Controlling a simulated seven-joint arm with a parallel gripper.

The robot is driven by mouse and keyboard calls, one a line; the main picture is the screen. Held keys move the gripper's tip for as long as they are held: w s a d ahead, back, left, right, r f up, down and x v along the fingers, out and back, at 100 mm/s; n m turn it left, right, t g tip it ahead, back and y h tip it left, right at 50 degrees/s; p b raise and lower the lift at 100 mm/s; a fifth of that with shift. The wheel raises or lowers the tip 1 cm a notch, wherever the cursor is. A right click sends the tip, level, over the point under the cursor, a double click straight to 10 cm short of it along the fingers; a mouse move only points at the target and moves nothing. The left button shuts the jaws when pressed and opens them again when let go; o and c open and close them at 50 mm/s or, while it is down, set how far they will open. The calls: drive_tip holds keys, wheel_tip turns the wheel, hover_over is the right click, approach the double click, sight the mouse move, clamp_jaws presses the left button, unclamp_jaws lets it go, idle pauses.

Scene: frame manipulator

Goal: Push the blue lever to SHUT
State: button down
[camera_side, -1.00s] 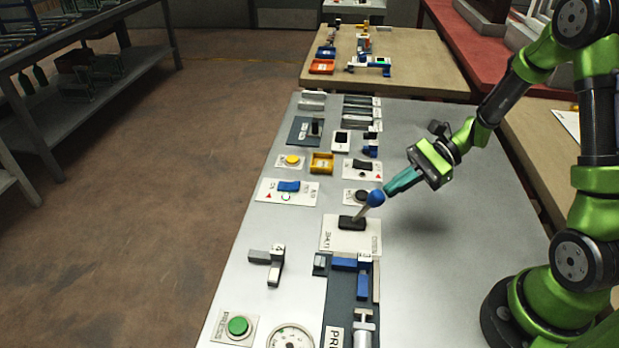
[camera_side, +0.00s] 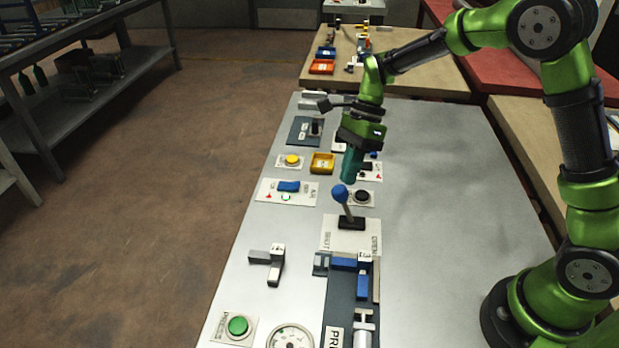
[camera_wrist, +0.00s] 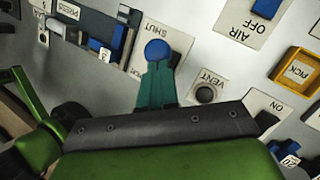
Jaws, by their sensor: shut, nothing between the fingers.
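The blue lever has a round blue knob (camera_side: 340,193) on a grey stem rising from a black base (camera_side: 352,223). Its white plate (camera_side: 340,240) reads SHUT on the left, with another label on the right. The lever leans left, toward SHUT. My gripper (camera_side: 349,180) has its teal fingers closed and empty, pointing down just behind and slightly right of the knob. In the wrist view the knob (camera_wrist: 157,50) sits right at the tips of my fingers (camera_wrist: 157,68); I cannot tell whether they touch. The fingers hide the lever's stem there.
Close by are a black round button (camera_side: 361,198), a blue rocker switch (camera_side: 288,186), a yellow tray (camera_side: 322,163) and blue blocks (camera_side: 350,264) in front. A grey handle (camera_side: 275,268) stands front left. The panel's right side is clear.

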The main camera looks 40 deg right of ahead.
drive_tip(key=shift+w+a+f+h, duration=0.25)
drive_tip(key=shift+w+a+h, duration=0.05)
drive_tip(key=shift+w+a, duration=0.55)
drive_tip(key=shift+g, duration=0.3)
drive_tip(key=shift+r, duration=0.15)
